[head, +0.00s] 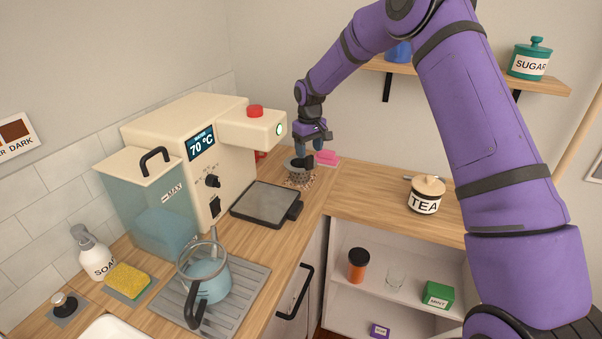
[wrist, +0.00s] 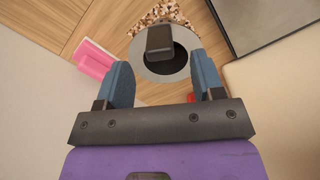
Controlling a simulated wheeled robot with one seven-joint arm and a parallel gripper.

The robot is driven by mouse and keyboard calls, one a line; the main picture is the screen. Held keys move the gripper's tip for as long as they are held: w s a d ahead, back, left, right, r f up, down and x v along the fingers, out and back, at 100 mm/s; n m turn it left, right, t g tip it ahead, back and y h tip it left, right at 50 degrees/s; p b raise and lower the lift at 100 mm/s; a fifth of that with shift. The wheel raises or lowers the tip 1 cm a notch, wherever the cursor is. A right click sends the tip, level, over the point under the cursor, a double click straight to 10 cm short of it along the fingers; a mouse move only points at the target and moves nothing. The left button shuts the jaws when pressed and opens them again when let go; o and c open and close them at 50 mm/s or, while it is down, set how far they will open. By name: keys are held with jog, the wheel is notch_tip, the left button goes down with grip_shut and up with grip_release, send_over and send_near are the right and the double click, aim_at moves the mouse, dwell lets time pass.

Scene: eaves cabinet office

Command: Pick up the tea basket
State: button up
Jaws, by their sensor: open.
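The tea basket (head: 300,178) looks like a small grey mesh cup with a flat rim and a dark handle. It stands on the wooden counter in the back corner, beyond the black tray. In the wrist view its grey ring rim (wrist: 147,69) surrounds a dark opening, with a black tab-like handle (wrist: 159,40) at the top. My gripper (head: 311,147) is just above the basket, pointing down. In the wrist view my gripper (wrist: 164,70) is open, its blue fingers either side of the rim's near part. The handle appears between and beyond the fingertips; contact cannot be told.
A pink block (head: 327,158) is close by on the right. The cream machine (head: 178,133) overhangs on the left, with the black tray (head: 266,203) in front. A TEA jar (head: 426,195) stands on the right counter.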

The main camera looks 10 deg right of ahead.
aim_at(308, 160)
jog(key=f, duration=0.5)
jog(key=shift+w+a, duration=0.1)
jog(key=shift+w, duration=0.1)
grip_shut()
